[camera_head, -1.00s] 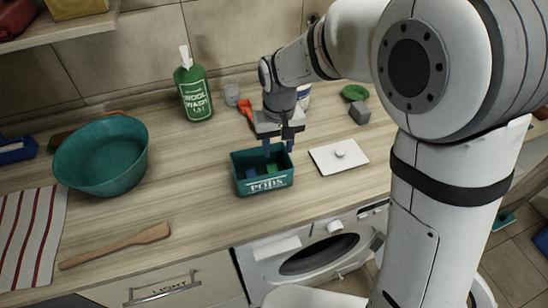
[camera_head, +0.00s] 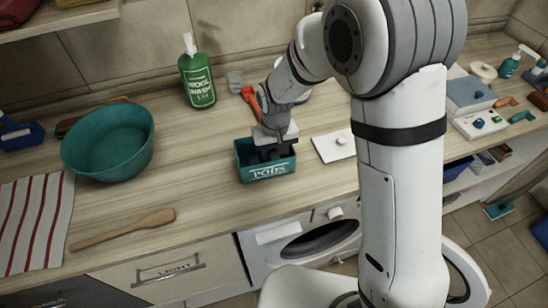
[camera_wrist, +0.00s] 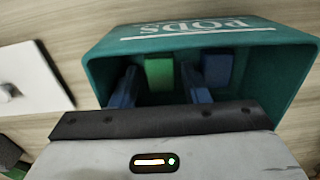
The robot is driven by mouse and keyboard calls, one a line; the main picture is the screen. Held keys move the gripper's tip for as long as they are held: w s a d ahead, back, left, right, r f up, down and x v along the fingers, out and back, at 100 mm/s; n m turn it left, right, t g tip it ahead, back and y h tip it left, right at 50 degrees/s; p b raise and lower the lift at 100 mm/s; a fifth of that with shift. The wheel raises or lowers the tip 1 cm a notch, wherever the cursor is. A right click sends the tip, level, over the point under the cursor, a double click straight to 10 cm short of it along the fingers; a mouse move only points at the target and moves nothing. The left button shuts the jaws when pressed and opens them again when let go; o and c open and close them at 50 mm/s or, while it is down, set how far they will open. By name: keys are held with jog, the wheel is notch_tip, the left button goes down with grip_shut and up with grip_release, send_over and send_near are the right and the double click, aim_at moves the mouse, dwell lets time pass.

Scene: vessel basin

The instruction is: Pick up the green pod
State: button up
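The green pod (camera_wrist: 159,74) lies inside the teal PODS box (camera_wrist: 210,38), near its lettered wall. A blue pod (camera_wrist: 217,68) lies to its right in the wrist view. My gripper (camera_wrist: 159,80) reaches down into the box with its blue fingers apart, one on each side of the green pod. I see no clear contact with the pod. In the head view, my gripper (camera_head: 268,152) is over and inside the PODS box (camera_head: 268,173), and the green pod is hidden there.
A white lid with a knob (camera_head: 334,146) lies right of the box. A teal basin (camera_head: 108,142), wooden spoon (camera_head: 125,230) and striped cloth (camera_head: 35,225) are to the left. A green wool wash bottle (camera_head: 197,78), a clear glass (camera_head: 235,82) and an orange-red item (camera_head: 249,94) stand behind.

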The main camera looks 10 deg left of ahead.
jog(key=c, duration=0.7)
